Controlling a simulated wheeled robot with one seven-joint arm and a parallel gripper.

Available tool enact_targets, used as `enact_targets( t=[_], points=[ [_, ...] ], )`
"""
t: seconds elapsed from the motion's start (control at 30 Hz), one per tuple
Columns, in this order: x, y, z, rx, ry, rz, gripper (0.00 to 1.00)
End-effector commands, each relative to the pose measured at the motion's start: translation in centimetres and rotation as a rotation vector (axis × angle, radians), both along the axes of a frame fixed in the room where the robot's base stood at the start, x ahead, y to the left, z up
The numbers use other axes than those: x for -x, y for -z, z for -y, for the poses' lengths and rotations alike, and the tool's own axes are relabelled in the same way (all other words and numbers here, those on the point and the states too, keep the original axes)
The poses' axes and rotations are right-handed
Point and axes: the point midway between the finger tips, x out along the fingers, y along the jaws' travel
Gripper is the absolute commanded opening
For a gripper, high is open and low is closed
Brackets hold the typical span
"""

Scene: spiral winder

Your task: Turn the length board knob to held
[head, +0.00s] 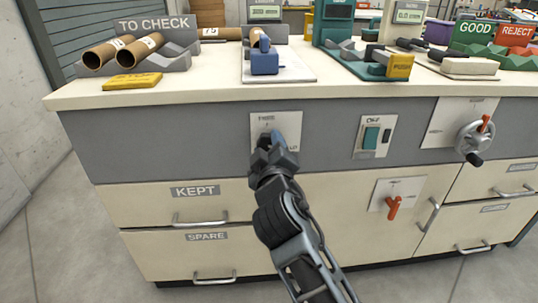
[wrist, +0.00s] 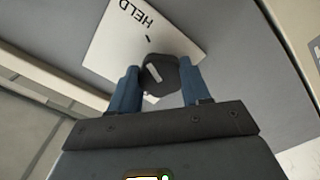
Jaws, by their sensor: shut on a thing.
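The length board knob (wrist: 160,76) is a dark round knob with a white pointer line, on a white plate (wrist: 98,50) marked HELD. In the wrist view the word HELD is near the plate's edge, with a small dark tick between it and the knob. My gripper (wrist: 160,84) has its two blue fingers on either side of the knob and is shut on it. In the head view my gripper (head: 270,142) covers the knob and much of the plate (head: 289,121) on the grey front panel. I cannot tell exactly which mark the pointer lines up with.
To the right on the panel are a switch box (head: 374,136) and a handwheel (head: 474,140). Below is a plate with an orange handle (head: 393,206). Drawers with metal handles (head: 200,221) lie below the panel. The worktop (head: 205,88) above carries tubes and devices.

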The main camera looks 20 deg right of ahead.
Motion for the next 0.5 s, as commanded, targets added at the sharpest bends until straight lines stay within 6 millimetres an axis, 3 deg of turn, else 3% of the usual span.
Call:
enact_targets(
  t=[0.5],
  points=[
    [0.02, 0.28, 0.10, -0.124, 0.003, 0.035, 0.17]
  ],
)
